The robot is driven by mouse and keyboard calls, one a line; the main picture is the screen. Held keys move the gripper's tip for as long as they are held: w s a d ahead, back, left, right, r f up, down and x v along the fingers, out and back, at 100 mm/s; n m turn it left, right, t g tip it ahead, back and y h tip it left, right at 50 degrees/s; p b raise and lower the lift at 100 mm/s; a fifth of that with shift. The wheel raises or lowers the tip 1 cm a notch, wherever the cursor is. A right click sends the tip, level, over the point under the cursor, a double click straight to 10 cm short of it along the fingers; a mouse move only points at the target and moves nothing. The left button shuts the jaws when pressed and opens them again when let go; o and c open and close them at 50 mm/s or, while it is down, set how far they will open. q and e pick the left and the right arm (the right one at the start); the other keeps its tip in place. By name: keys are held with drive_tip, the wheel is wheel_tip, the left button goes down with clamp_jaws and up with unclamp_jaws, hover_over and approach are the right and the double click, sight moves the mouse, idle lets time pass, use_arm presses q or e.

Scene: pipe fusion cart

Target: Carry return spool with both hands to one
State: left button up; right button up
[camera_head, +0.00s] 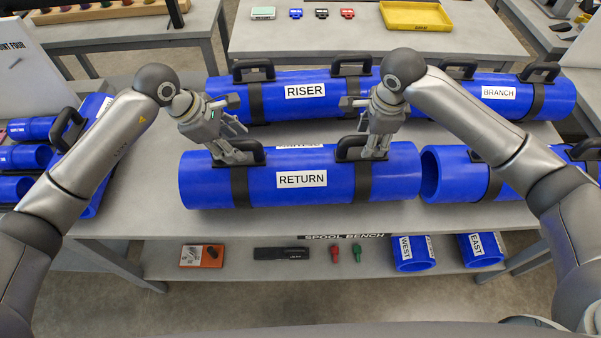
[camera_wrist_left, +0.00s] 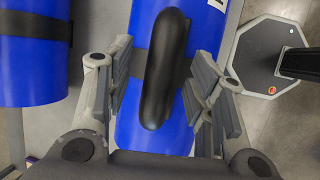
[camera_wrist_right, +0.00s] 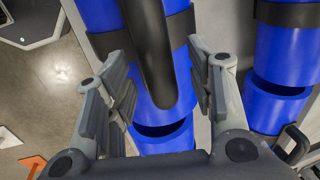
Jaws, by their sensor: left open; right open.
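The return spool (camera_head: 300,195) is a blue pipe with a white RETURN label, lying on the bench with two black strap handles on top. My left gripper (camera_head: 236,150) is open at its left handle (camera_head: 246,154); in the left wrist view the fingers (camera_wrist_left: 160,95) stand on both sides of the black handle (camera_wrist_left: 166,70), apart from it. My right gripper (camera_head: 376,150) is open at the right handle; in the right wrist view its fingers (camera_wrist_right: 165,95) straddle that handle (camera_wrist_right: 148,50). The spool rests on the bench.
The RISER spool (camera_head: 300,90) lies behind, and the BRANCH spool (camera_head: 500,93) is at back right. Another blue spool (camera_head: 470,172) sits close to the right end of the return spool. Smaller blue pipes (camera_head: 25,157) are at left. The lower shelf (camera_head: 330,264) holds tools and the WEST and EAST pipes.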

use_arm(q)
drive_tip(key=shift+x, duration=0.9)
use_arm(e)
drive_tip(key=shift+w+f, duration=0.15)
drive_tip(key=shift+f, duration=0.7)
use_arm(q)
clamp_jaws()
use_arm(e)
clamp_jaws()
